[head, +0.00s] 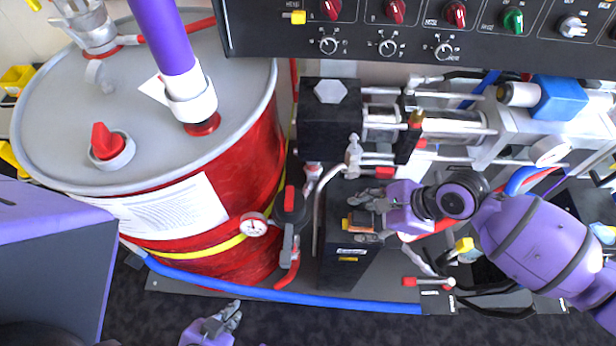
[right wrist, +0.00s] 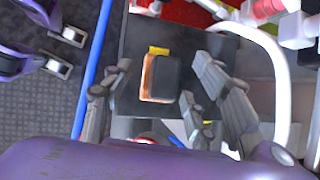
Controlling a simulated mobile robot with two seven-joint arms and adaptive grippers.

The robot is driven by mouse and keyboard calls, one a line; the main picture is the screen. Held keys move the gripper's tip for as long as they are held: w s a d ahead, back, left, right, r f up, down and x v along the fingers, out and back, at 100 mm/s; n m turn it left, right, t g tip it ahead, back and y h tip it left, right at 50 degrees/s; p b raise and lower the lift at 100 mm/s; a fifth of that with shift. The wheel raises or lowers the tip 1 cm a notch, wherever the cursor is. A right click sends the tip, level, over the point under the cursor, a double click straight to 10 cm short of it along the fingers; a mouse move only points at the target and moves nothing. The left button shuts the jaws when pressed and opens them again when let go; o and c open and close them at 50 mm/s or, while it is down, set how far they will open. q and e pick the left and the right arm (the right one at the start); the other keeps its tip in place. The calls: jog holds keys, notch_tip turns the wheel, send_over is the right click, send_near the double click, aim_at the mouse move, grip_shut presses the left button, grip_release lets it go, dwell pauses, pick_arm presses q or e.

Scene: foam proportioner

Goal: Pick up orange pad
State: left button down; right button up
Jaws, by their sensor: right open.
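The orange pad (head: 362,222) lies on top of a black box (head: 345,270). In the right wrist view the pad (right wrist: 160,78) has a dark top face and an orange edge. My right gripper (head: 368,200) reaches in from the right over the box. In the right wrist view its open fingers (right wrist: 150,95) stand on either side of the pad, with gaps between them and the pad. In the head view the gripper partly covers the box top. My left gripper (head: 228,318) is at the bottom, away from the pad; its finger opening is unclear.
A large red drum (head: 245,140) with a grey lid stands left of the box. A valve with a red handle (head: 290,215) and a gauge (head: 254,225) are close to the box. A blue hose (head: 290,298) runs in front. A control panel (head: 400,40) hangs behind.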

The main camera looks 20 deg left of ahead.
jog(key=c, duration=1.2)
jog(key=shift+o, duration=0.2)
jog(key=shift+r, duration=0.1)
jog(key=shift+r, duration=0.15)
jog(key=d+b, duration=0.1)
jog(key=d, duration=1.7)
jog(key=shift+w, duration=0.15)
